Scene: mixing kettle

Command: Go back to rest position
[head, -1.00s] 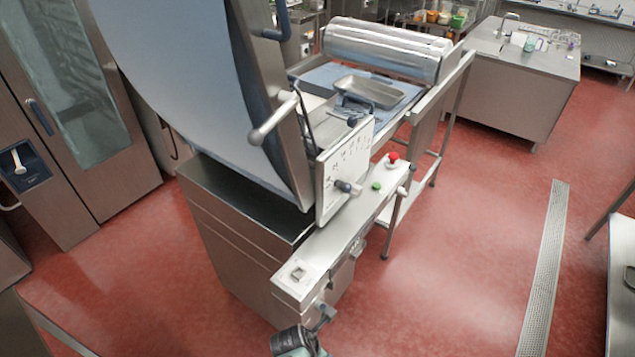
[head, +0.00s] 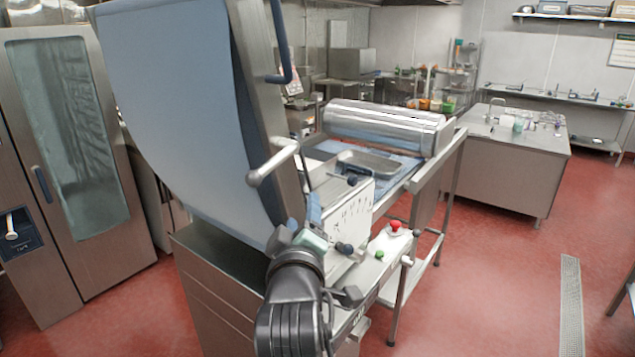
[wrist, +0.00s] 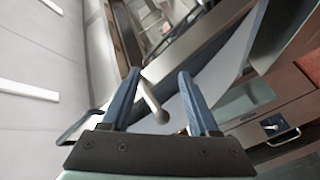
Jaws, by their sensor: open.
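A white panel (head: 350,212) and a red button (head: 395,226) are right beside my arm. Behind lie a steel cylinder (head: 385,128) and a shallow tray (head: 368,163). An oven (head: 75,140) stands at left. Red floor (head: 490,280) is clear at right.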

